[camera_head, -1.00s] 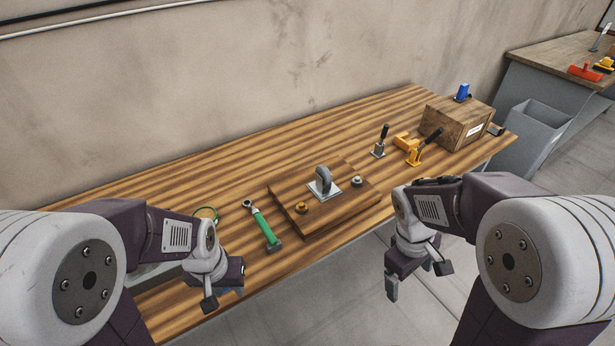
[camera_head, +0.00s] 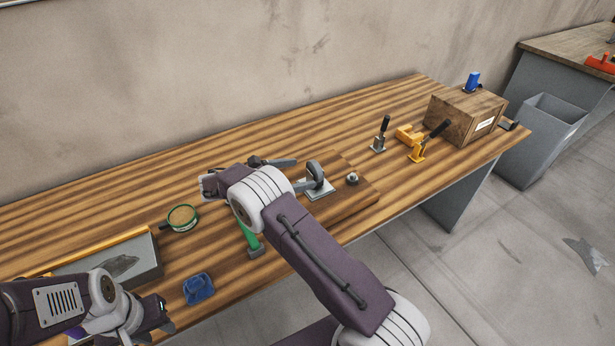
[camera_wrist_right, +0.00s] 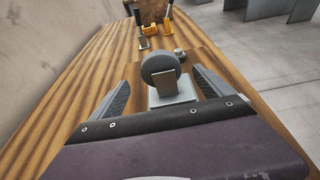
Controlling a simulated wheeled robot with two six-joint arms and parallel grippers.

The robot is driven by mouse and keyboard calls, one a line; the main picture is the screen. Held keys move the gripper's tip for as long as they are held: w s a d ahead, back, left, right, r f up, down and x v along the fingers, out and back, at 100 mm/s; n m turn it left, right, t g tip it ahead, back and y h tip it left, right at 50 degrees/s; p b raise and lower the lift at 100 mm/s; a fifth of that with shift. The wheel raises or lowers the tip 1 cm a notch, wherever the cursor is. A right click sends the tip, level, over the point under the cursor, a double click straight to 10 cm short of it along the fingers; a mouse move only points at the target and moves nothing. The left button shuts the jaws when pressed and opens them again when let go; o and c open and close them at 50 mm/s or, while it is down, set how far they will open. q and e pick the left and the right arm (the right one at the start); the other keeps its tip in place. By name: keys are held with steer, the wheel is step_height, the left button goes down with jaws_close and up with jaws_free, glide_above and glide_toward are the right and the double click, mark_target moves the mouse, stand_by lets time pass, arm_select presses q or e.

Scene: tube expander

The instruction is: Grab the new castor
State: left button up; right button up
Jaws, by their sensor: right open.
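A castor (camera_head: 314,176) with a grey wheel and a light metal plate stands wheel-up on a raised wooden board (camera_head: 345,195). In the right wrist view the castor (camera_wrist_right: 161,69) is in the middle, just ahead of my jaws. My right gripper (camera_head: 296,175) is open, at the castor's left in the head view. In the wrist view its two fingers lie on either side of the castor, with visible gaps, and the right gripper (camera_wrist_right: 160,84) holds nothing. My left gripper (camera_head: 160,316) is low at the left, by the table's front edge; its jaw opening is unclear.
A grey nut-like part (camera_head: 352,179) sits on the board right of the castor. A green-handled tool (camera_head: 249,238) is partly behind my right arm.

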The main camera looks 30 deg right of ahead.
mark_target(322, 167)
steer(key=p+x, duration=0.1)
steer(key=x, duration=0.8)
steer(key=shift+s+d+f, duration=0.1)
steer(key=shift+d+f, duration=0.05)
steer(key=c, duration=1.9)
steer(key=shift+o, duration=0.2)
steer(key=shift+r, duration=0.65)
step_height(322, 167, up, 3)
steer(key=shift+s+r, duration=0.15)
steer(key=shift+r, duration=0.1)
steer(key=s+d+r, duration=0.5)
steer(key=s+r, duration=0.1)
steer(key=s, duration=0.4)
steer(key=shift+s+r, duration=0.15)
steer(key=shift+r, duration=0.05)
